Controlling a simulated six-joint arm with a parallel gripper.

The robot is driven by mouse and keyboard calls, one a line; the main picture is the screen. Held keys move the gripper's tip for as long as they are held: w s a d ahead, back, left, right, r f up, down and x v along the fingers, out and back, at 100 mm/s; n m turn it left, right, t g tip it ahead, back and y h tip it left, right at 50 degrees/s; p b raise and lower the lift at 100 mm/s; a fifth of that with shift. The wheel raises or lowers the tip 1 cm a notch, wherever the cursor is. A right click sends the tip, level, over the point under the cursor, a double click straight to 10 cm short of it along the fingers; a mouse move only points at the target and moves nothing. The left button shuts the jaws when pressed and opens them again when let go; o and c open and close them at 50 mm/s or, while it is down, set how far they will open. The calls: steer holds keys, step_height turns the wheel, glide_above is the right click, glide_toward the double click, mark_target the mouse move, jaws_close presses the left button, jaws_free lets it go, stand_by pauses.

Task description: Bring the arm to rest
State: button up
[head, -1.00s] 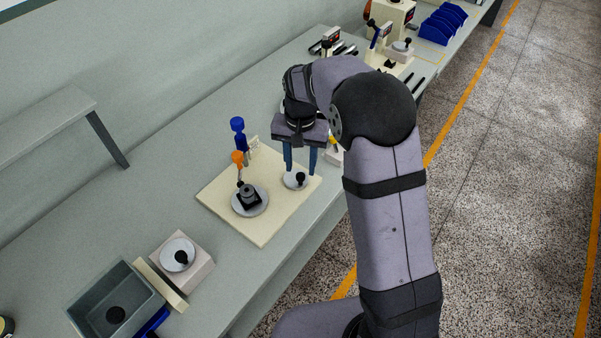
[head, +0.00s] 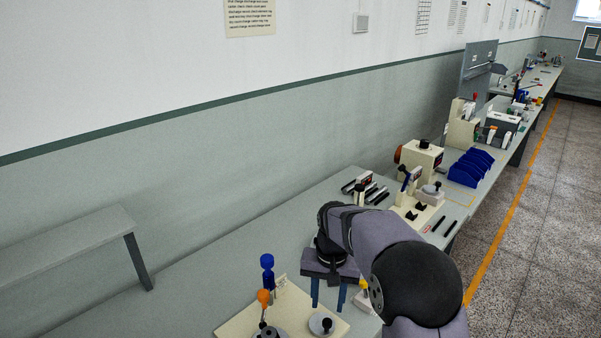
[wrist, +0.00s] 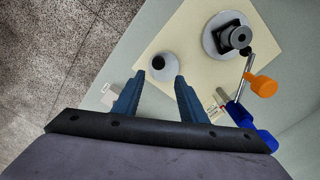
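My gripper (head: 328,307) hangs fingers-down above the cream board (head: 236,327) on the bench. Its two blue fingers are apart with nothing between them, as the wrist view also shows (wrist: 159,76). The head view cuts off the board's near part.
A blue-headed post (head: 267,264) rises from the board's back edge, left of my gripper. A yellow-and-white item (head: 366,299) is close on the right. Tools (head: 372,191), a cream machine (head: 418,160) and blue bins (head: 470,168) stand farther along the bench.

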steer(key=s+f+n, duration=0.1)
steer(key=s+f, duration=0.1)
steer(key=s+f+n, duration=0.1)
steer(key=f, duration=0.1)
steer(key=s+f, duration=0.1)
steer(key=s, duration=0.1)
steer(key=shift+s+d+f+n+g, duration=0.35)
steer(key=shift+d+f+n+g, duration=0.05)
steer(key=s+d+r, duration=0.1)
steer(key=s+d, duration=0.2)
steer(key=s, duration=0.6)
steer(key=s+d+r, duration=0.2)
steer(key=s+d, duration=0.1)
steer(key=s, duration=0.6)
steer(key=shift+s+r, duration=0.25)
steer(key=shift+s, duration=0.15)
